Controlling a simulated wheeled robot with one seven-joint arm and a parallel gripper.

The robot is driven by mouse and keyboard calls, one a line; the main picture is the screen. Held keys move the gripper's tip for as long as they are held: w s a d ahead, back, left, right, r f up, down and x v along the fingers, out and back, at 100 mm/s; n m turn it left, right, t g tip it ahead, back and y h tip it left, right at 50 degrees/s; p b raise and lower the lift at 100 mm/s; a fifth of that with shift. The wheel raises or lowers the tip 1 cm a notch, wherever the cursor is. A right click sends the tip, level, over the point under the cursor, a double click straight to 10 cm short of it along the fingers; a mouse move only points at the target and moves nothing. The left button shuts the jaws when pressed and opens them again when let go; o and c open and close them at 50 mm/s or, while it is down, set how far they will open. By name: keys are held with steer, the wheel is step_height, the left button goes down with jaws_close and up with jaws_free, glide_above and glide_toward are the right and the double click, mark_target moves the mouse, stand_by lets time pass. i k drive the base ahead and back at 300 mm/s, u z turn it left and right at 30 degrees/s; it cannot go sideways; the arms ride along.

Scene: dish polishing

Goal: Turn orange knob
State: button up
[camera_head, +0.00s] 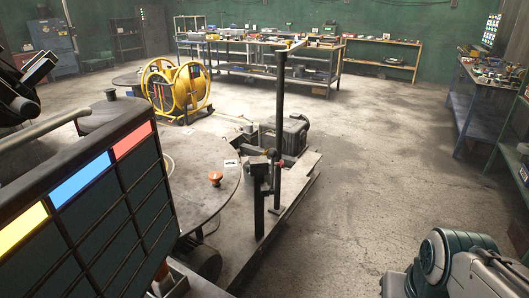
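The orange knob (215,178) is small and has a rounded, wide top. It stands on the flat top of a large round grey disc (185,205), near the disc's right part. Nothing covers the knob, and nothing touches it from above. My gripper is not in view. Grey-green rounded links at the bottom right look like part of my arm, well apart from the knob.
A dark upright post (279,130) stands right of the disc, by a grey motor-like box (290,135). A yellow reel (177,90) stands behind. The floor (400,150) to the right is clear.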

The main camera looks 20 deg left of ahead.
mark_target(215, 176)
steer(key=u, duration=0.35)
steer(key=i, duration=1.5)
steer(key=u, duration=0.9)
steer(key=i, duration=0.25)
steer(key=u, duration=0.1)
